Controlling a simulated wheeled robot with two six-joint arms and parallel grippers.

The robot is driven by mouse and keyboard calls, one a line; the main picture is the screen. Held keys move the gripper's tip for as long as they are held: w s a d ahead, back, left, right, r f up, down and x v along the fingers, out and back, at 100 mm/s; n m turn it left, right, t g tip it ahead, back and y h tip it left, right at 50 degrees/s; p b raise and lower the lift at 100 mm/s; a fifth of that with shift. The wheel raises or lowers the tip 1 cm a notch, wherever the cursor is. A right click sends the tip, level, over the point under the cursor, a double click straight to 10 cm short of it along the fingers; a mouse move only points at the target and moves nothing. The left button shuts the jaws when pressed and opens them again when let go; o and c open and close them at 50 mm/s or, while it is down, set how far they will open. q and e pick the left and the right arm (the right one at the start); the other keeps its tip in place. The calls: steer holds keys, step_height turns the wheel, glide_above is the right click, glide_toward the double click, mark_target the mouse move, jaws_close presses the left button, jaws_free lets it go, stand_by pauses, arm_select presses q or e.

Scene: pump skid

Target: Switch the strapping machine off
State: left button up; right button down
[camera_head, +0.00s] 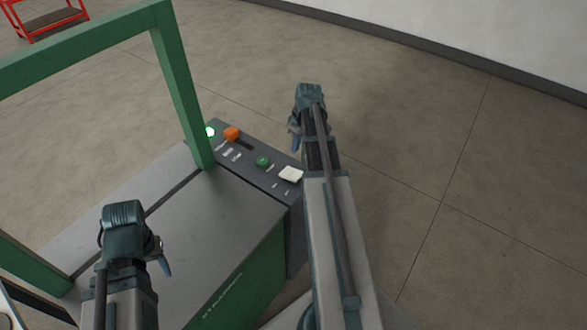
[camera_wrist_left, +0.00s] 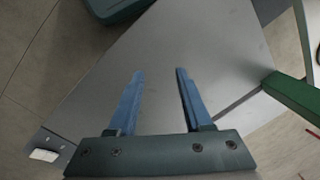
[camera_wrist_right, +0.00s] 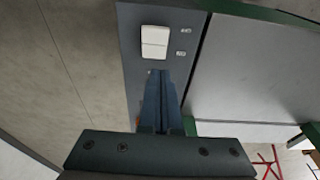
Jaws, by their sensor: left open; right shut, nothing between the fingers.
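The strapping machine (camera_head: 215,215) has a grey top and a green arch (camera_head: 180,85). Its control panel (camera_head: 248,150) runs along the right edge, with a lit green lamp (camera_head: 210,132), an orange knob (camera_head: 232,133), a green button (camera_head: 263,161) and a white rocker switch (camera_head: 291,174). The rocker also shows in the right wrist view (camera_wrist_right: 154,42), just beyond my fingertips. My right gripper (camera_wrist_right: 162,75) is shut and empty, above the panel by the rocker. My left gripper (camera_wrist_left: 158,72) is open and empty over the grey top; the rocker shows at that view's lower left (camera_wrist_left: 44,155).
A red cart (camera_head: 42,18) stands far off at the upper left. A white wall (camera_head: 500,30) is at the back. The floor right of the machine is clear. The green arch rises above the machine top, between the panel and the left side.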

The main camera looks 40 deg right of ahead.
arm_select(q)
steer(key=o, duration=0.7)
steer(key=shift+o, duration=0.5)
steer(key=shift+f, duration=0.2)
step_height(320, 180, down, 12)
steer(key=b, duration=1.2)
arm_select(e)
glide_toward(293, 177)
steer(key=f, duration=0.1)
steer(key=w+f, duration=0.1)
steer(key=f, duration=0.3)
steer(key=shift+w+a+f, duration=0.1)
steer(key=shift+w+a, duration=0.1)
steer(key=shift+w, duration=0.2)
arm_select(q)
steer(key=shift+f+b, duration=0.7)
steer(key=shift+b, duration=0.2)
arm_select(e)
steer(key=shift+s+d+f, duration=0.1)
steer(key=shift+s+f, duration=0.1)
steer(key=shift+f, duration=0.45)
